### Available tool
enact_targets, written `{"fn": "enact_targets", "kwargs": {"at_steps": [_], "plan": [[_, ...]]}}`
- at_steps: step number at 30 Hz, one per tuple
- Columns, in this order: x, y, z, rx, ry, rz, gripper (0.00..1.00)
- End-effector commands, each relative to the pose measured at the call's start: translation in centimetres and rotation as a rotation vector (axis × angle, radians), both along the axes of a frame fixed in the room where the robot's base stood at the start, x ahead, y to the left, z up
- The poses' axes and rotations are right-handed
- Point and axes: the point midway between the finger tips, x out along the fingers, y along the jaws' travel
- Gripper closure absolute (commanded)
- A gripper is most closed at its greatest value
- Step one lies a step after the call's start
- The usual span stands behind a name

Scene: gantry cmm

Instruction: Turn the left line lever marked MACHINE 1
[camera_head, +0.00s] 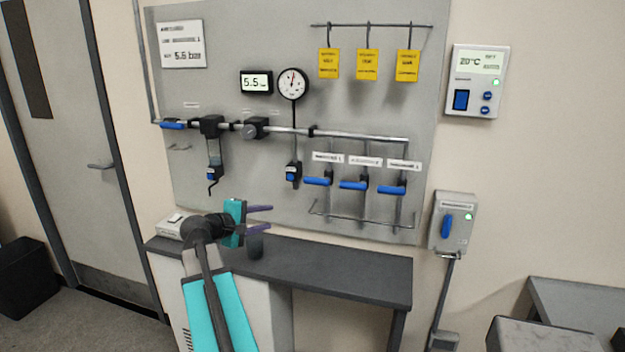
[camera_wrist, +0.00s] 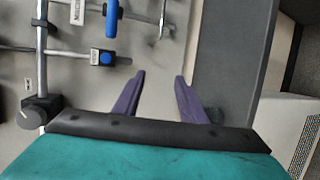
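The left line lever (camera_head: 318,181) is a blue handle lying roughly level, the leftmost of three on the grey wall panel. A white label (camera_head: 327,157) sits above it; its text is too small to read for sure. The same lever shows upright at the top of the turned wrist view (camera_wrist: 111,18), partly cut off, beside its label (camera_wrist: 77,12). My gripper (camera_head: 269,218) is in front of the panel's lower part, left of and below the lever, and apart from it. Its two purple fingers show spread with nothing between them in the wrist view (camera_wrist: 159,78).
Two similar blue levers, the middle (camera_head: 353,185) and the right (camera_head: 391,190), sit beside it. A wire rail (camera_head: 360,222) runs below them. A blue-knobbed fitting (camera_head: 293,173) hangs just left of the lever. A dark bench (camera_head: 340,270) stands below, with a dark cup (camera_head: 256,247) near my gripper.

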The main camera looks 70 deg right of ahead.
Motion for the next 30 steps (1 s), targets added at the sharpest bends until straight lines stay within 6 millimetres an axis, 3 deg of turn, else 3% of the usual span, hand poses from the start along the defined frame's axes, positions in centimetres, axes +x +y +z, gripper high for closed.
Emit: {"fn": "enact_targets", "kwargs": {"at_steps": [1, 3, 9, 23, 30], "plan": [[-1.3, -1.0, 2.6, -0.033, 0.007, -0.020, 0.62], [-2.8, -1.8, 5.1, -0.069, 0.022, -0.040, 0.62], [-5.2, -2.9, 9.2, -0.129, 0.047, -0.075, 0.62], [-5.6, -3.2, 9.6, -0.135, 0.052, -0.079, 0.62], [-6.0, -4.4, 9.5, -0.134, 0.052, -0.080, 0.62]]}}
